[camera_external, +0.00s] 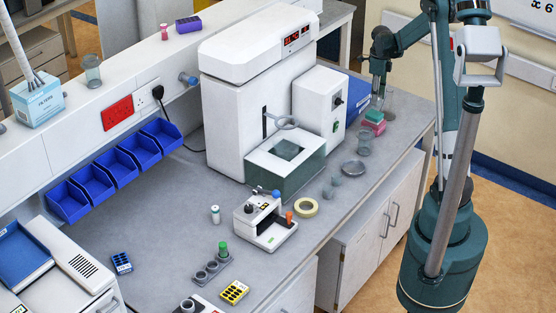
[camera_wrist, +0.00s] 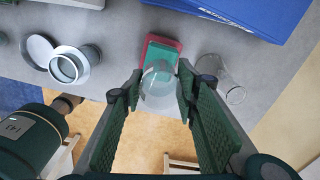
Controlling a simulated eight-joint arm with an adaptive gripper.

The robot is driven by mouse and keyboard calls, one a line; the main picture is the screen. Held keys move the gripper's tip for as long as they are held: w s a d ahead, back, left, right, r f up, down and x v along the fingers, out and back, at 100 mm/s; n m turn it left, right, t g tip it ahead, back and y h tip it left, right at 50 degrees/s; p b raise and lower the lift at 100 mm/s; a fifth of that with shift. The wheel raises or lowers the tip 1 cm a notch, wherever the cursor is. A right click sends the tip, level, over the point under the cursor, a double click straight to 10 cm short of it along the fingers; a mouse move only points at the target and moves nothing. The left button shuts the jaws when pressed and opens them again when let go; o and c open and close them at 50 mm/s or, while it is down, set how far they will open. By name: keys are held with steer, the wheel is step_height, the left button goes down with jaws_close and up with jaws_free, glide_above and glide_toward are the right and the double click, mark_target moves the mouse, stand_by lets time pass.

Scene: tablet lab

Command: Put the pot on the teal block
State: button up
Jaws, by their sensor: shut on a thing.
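The pot (camera_wrist: 159,88) is a small clear, greyish vessel between the fingertips in the wrist view. My gripper (camera_wrist: 160,83) is shut on it, with a green ridged finger on each side. The teal block (camera_wrist: 163,53) lies on a red block just beyond the pot in that view, and the pot overlaps its near edge. In the external view the teal block (camera_external: 375,115) is near the bench's right edge, with my gripper (camera_external: 377,92) just above it. The pot is hard to make out there, and I cannot tell whether it touches the block.
The red block (camera_wrist: 152,66) lies under the teal one. A clear glass (camera_wrist: 233,92) stands close on the right. A grey cylindrical vessel (camera_wrist: 72,66) and a round dish (camera_wrist: 37,51) are on the left. A blue binder (camera_wrist: 240,14) lies behind. The bench edge is close.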

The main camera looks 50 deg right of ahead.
steer(key=shift+f, duration=2.05)
steer(key=shift+f, duration=0.15)
steer(key=o, duration=0.9)
steer(key=shift+r, duration=6.15)
